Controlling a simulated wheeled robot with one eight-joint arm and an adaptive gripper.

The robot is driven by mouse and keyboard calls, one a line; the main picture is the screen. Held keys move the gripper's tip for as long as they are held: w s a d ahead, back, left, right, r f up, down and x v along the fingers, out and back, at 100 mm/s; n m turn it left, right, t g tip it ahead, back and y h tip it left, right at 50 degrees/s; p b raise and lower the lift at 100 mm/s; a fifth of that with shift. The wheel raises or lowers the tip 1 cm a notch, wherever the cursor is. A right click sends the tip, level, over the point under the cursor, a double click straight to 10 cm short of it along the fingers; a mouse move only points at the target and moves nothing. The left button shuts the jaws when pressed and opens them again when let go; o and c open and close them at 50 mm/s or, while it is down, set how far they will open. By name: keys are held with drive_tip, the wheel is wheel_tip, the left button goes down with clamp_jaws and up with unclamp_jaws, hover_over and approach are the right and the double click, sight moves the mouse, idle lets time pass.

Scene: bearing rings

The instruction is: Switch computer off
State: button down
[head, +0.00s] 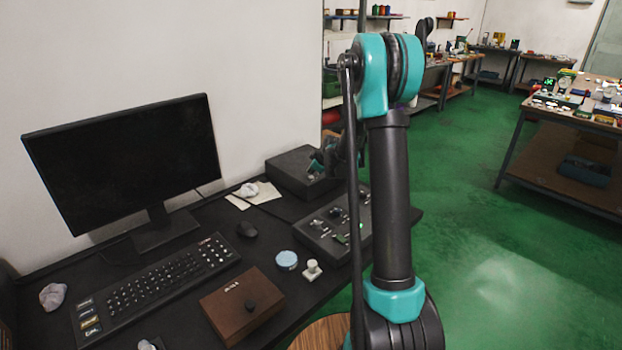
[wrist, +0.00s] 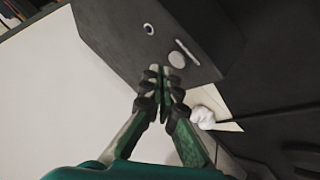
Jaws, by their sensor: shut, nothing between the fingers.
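The computer (head: 292,172) is a dark box at the back of the desk, against the wall. In the wrist view its dark face (wrist: 115,35) carries a small blue-ringed round button (wrist: 149,29), a pale round disc (wrist: 177,60) and a light slot. My gripper (wrist: 165,80) is shut and empty, its tips in front of that face, close below the pale disc in the picture. I cannot tell whether they touch it. In the head view my gripper (head: 322,166) is beside the computer, partly hidden by my arm. The monitor (head: 130,155) screen is dark.
A crumpled white piece (head: 248,189) lies on paper by the computer. A control panel (head: 335,225), mouse (head: 247,230), keyboard (head: 160,285), brown box (head: 241,305) and blue-topped round tin (head: 287,260) occupy the desk. The wall stands close behind. Green floor is open at right.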

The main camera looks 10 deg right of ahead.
sight(312, 178)
drive_tip(key=shift+r, duration=2.55)
